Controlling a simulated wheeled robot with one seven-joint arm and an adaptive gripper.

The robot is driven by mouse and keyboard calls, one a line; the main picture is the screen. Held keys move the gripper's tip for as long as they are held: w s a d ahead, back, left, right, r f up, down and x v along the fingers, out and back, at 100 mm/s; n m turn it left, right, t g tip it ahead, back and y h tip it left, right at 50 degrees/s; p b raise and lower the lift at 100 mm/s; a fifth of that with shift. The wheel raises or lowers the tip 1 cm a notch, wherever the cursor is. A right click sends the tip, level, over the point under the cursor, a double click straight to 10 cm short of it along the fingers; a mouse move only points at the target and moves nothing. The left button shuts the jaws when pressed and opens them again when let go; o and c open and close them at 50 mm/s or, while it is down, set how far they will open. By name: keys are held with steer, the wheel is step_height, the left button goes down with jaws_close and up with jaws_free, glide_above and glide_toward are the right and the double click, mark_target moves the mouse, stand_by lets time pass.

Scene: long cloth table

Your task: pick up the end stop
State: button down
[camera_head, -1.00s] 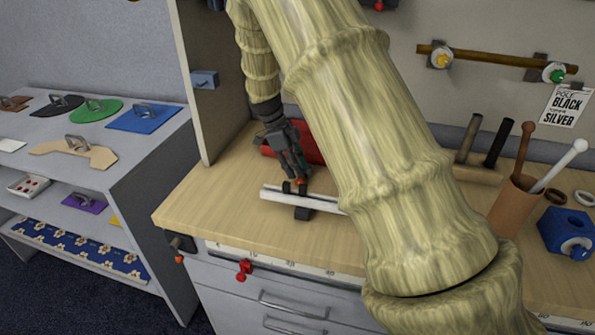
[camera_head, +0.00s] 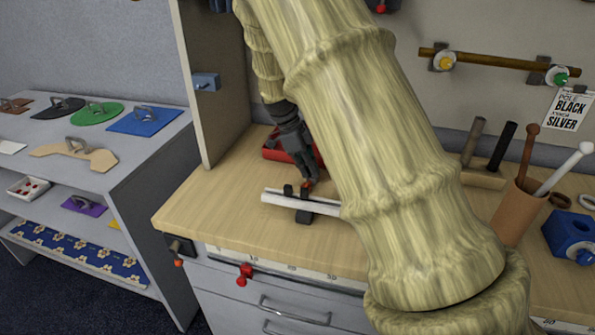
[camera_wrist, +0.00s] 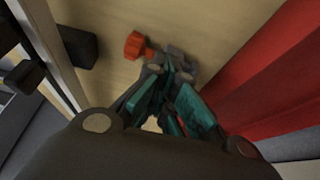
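The end stop is a small grey piece (camera_wrist: 182,62) with an orange-red knob (camera_wrist: 137,45), at my fingertips in the wrist view. In the head view only its knob (camera_head: 308,184) shows clearly, just behind the pale rail (camera_head: 325,207). My gripper (camera_head: 307,176) points down there, its teal-padded fingers drawn together around the grey part; it also shows in the wrist view (camera_wrist: 167,72). The fingers hide part of the piece. I cannot tell whether it touches the bench.
A red bin (camera_head: 274,151) stands close behind my gripper. A brown cup (camera_head: 515,212) with rods and a blue block (camera_head: 570,232) stand at right. Bare wood lies left of the rail.

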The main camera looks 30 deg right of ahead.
steer(key=s+d, duration=0.2)
steer(key=shift+s+d+f, duration=0.15)
steer(key=shift+s+d, duration=0.05)
steer(key=shift+s, duration=0.2)
step_height(320, 180, up, 14)
steer(key=b, duration=0.1)
steer(key=shift+d, duration=0.1)
steer(key=shift+c, duration=2.2)
jaws_free()
